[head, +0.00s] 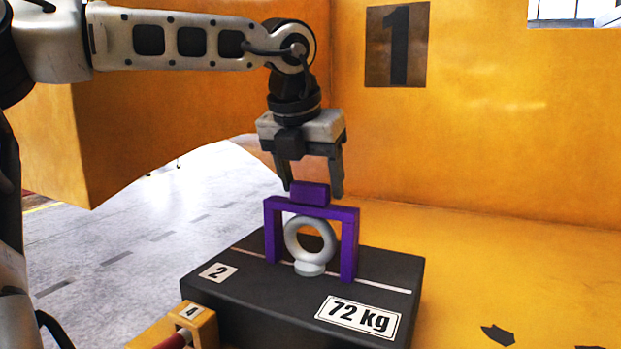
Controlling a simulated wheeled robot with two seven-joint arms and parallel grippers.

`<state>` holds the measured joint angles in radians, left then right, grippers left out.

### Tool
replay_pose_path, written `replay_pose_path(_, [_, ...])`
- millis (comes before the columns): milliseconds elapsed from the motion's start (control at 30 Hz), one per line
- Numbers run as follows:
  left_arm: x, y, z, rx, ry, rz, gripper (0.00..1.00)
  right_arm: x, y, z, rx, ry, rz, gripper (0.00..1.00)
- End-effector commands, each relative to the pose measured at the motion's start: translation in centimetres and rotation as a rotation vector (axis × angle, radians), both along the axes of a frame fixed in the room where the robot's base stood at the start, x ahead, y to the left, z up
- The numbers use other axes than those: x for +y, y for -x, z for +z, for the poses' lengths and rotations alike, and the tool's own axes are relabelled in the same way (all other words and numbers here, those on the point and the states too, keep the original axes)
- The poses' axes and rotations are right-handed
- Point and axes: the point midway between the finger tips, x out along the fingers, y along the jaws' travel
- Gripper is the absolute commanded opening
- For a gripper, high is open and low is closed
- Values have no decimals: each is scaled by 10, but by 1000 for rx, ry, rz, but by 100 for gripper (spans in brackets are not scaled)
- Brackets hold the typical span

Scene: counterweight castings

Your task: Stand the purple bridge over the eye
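The purple bridge (349,246) stands upright on the black 72 kg casting (255,285), with one leg on each side of the eye (289,240). The eye is a pale grey ring on a round foot, and it shows through the bridge's opening under the crossbar. A purple block-shaped grip sits on top of the crossbar. My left gripper (312,190) points down just above the bridge. Its two fingers are apart, one towards each side of the grip, with nothing clearly held between them. My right gripper is not in view.
A white line runs across the casting's top, beside labels "2" and "72 kg". A small yellow block (192,322) marked "4" stands at the front left. Yellow walls rise behind, one with a "1" plate (397,45). Yellow floor lies clear at the right, with dark patches.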

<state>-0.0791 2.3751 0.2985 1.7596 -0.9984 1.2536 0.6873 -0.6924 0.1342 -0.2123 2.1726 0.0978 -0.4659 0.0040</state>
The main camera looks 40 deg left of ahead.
Motion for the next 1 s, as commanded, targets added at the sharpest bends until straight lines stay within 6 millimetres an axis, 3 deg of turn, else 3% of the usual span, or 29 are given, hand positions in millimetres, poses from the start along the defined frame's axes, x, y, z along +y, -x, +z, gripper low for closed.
replay_pose_path(400, [0, 0, -1, 3, 0, 0, 80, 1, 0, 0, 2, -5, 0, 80])
replay_pose_path(467, [-1, 2, 6, 0, -1, 0, 80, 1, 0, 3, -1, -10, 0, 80])
replay_pose_path(1000, [-14, 46, 119, -3, -1, 1, 80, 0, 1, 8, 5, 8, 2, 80])
